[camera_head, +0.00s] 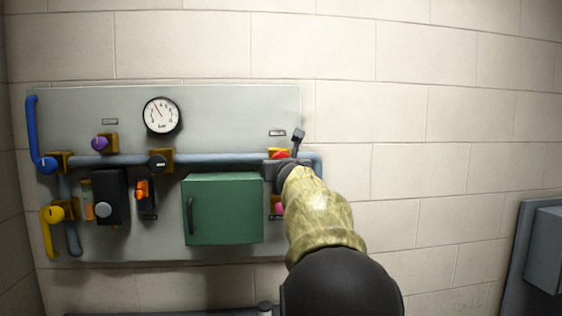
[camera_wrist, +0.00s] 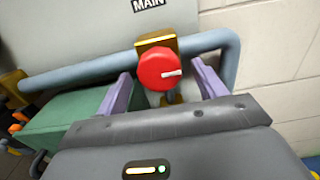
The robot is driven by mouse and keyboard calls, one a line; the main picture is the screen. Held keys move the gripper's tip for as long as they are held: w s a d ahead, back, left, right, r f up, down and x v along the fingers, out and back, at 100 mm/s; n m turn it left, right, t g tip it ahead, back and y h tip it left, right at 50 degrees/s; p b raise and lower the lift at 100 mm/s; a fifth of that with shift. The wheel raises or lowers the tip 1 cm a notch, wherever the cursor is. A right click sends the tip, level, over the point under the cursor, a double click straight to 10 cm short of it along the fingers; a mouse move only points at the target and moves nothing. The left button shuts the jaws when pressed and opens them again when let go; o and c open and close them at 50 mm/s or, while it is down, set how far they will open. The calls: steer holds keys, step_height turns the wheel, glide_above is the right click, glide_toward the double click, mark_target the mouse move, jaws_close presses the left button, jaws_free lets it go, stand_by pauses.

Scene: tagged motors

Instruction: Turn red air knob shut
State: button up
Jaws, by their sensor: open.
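The red air knob (camera_wrist: 158,70) is a round red disc with a white pointer mark, on a brass block (camera_wrist: 153,41) on the pipe below a "MAIN" label (camera_wrist: 147,5). The mark points to the right in the wrist view. The head view shows only a red sliver of the knob (camera_head: 281,155), as my gripper covers part of it. My gripper (camera_wrist: 162,82) is open. Its two purple fingers stand left and right of the knob with visible gaps. I cannot tell how far the fingertips are from the panel.
A grey panel (camera_head: 215,125) carries a gauge (camera_head: 161,115), a green box (camera_head: 223,209), a purple knob (camera_head: 99,143), a black knob (camera_head: 157,163), an orange handle (camera_head: 142,190), a blue knob (camera_head: 46,165) and a yellow knob (camera_head: 54,213). A pink knob (camera_head: 279,208) sits below the red one. The wall right of the panel is bare.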

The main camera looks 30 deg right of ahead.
steer(key=shift+w+d, duration=0.15)
steer(key=shift+w, duration=0.2)
steer(key=c, duration=1)
steer(key=shift+o, duration=0.2)
